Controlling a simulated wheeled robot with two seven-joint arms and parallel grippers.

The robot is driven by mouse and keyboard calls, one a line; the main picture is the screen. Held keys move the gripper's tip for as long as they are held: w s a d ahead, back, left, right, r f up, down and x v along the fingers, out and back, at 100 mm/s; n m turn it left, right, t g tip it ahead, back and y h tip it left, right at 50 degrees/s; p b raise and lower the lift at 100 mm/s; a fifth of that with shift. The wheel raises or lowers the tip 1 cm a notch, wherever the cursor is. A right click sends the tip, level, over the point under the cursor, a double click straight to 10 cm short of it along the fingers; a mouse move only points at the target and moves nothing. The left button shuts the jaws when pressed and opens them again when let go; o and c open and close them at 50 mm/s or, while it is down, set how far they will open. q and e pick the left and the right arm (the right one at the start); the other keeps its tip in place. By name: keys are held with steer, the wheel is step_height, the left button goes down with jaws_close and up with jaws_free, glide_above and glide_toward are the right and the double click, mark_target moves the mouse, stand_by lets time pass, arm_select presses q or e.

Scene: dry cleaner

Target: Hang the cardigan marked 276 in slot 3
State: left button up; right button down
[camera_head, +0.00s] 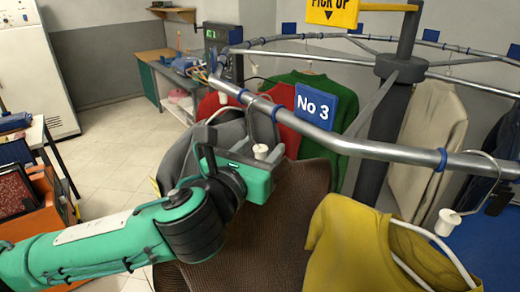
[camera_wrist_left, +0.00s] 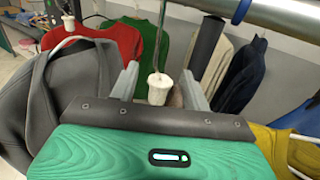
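A brown garment (camera_head: 280,225) hangs below my left gripper, its hanger's white collar (camera_head: 261,151) near the fingertips. No number 276 can be read on any garment, so I cannot confirm which is the cardigan. My left gripper (camera_head: 255,152) is open. In the left wrist view, its fingers stand either side of the white collar (camera_wrist_left: 158,90), with gaps showing on both sides. A thin hook runs up from the collar toward the rail (camera_head: 340,141), just left of the blue "No 3" sign (camera_head: 314,106); its seat on the rail is unclear. My right gripper is out of view.
A grey garment (camera_head: 190,152) hangs to the left and a yellow one (camera_head: 370,245) to the right. Red, green (camera_head: 325,100) and cream (camera_head: 427,140) garments hang behind. The yellow pick-up sign (camera_head: 333,11) stands above. Tiled floor (camera_head: 110,145) is free at left.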

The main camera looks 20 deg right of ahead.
arm_select(q)
steer(key=shift+f, duration=0.1)
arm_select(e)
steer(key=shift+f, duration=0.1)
arm_select(q)
steer(key=shift+s+a, duration=0.25)
steer(key=shift+s, duration=0.05)
steer(key=b+v, duration=1.3)
steer(key=b, duration=0.3)
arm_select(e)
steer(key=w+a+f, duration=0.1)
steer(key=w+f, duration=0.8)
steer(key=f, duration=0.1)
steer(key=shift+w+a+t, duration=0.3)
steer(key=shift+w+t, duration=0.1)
